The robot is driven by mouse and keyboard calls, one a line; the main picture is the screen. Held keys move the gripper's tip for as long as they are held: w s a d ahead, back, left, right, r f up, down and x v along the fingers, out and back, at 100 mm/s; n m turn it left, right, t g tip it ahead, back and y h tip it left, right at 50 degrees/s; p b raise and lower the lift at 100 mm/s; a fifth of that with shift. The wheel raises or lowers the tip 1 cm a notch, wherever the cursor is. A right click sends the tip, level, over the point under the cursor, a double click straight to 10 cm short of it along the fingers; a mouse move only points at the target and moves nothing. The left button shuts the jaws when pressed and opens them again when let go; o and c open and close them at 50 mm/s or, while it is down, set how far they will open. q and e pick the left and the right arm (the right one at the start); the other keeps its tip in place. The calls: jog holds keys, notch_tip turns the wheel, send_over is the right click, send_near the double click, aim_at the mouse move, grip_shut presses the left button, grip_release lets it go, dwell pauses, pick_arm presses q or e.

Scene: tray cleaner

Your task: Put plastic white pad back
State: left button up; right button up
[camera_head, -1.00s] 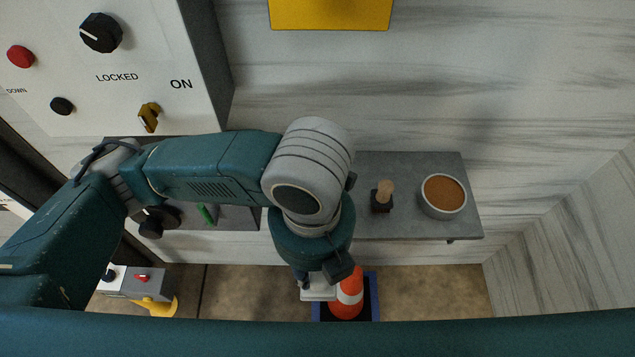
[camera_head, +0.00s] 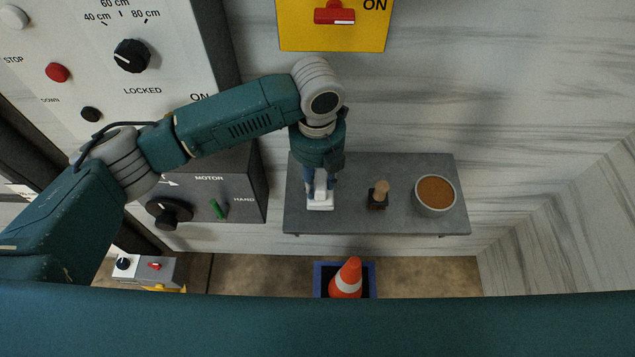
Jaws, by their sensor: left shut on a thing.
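The white plastic pad (camera_head: 320,201) is at the left part of the grey shelf (camera_head: 410,222) in the head view. My left gripper (camera_head: 320,184) is shut on the pad from above. I cannot tell whether the pad touches the shelf or hangs just over it. My right gripper does not show.
A small wooden-handled tool (camera_head: 379,194) and a round bowl of brown stuff (camera_head: 435,195) stand on the shelf to the right. An orange and white cone (camera_head: 347,279) stands in a blue-edged bin (camera_head: 370,281) below. A grey motor box (camera_head: 232,186) is at the left.

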aim_at(317, 178)
pick_arm(q)
notch_tip(317, 178, down, 4)
jog(key=p, duration=0.2)
jog(key=shift+w+r+p, duration=0.1)
jog(key=shift+r+p, duration=0.15)
jog(key=shift+p, duration=0.05)
jog(key=shift+f, duration=0.3)
jog(key=shift+w+f, duration=0.1)
jog(key=shift+f, duration=0.1)
jog(key=shift+f, duration=0.1)
jog(key=o, duration=1.2)
notch_tip(317, 178, up, 7)
jog(key=b, duration=0.2)
jog(key=shift+b, duration=0.4)
jog(key=shift+r, duration=0.4)
